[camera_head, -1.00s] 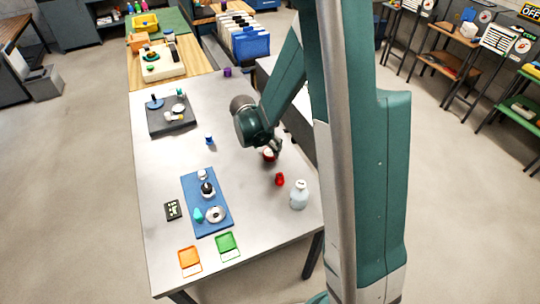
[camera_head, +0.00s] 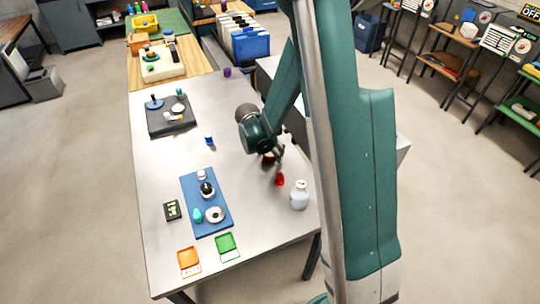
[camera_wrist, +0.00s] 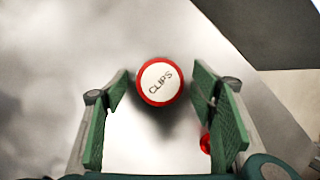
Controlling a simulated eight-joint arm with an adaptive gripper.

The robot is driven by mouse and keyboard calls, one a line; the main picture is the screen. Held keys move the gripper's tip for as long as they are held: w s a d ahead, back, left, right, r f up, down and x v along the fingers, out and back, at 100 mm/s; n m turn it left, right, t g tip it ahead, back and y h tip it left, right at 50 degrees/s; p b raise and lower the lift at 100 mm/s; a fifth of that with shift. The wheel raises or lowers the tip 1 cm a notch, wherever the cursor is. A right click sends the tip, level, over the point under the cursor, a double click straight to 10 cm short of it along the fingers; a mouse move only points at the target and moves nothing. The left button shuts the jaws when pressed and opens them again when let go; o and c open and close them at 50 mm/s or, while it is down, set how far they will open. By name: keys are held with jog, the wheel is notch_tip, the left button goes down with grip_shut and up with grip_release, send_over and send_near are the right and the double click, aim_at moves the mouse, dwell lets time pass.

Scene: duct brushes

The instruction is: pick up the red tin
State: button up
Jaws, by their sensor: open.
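A small red object (camera_head: 280,180) lies close by; it also shows beside the right finger in the wrist view (camera_wrist: 205,144). A white bottle (camera_head: 299,195) stands nearer the front. A blue mat (camera_head: 222,228) with several parts lies left. The table between is clear.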

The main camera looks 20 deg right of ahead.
aim_at(269, 153)
jog(key=c, duration=1)
jog(key=shift+r, duration=0.1)
notch_tip(269, 153, up, 10)
jog(key=p, duration=0.1)
jog(key=shift+p, duration=0.3)
dwell(0.5)
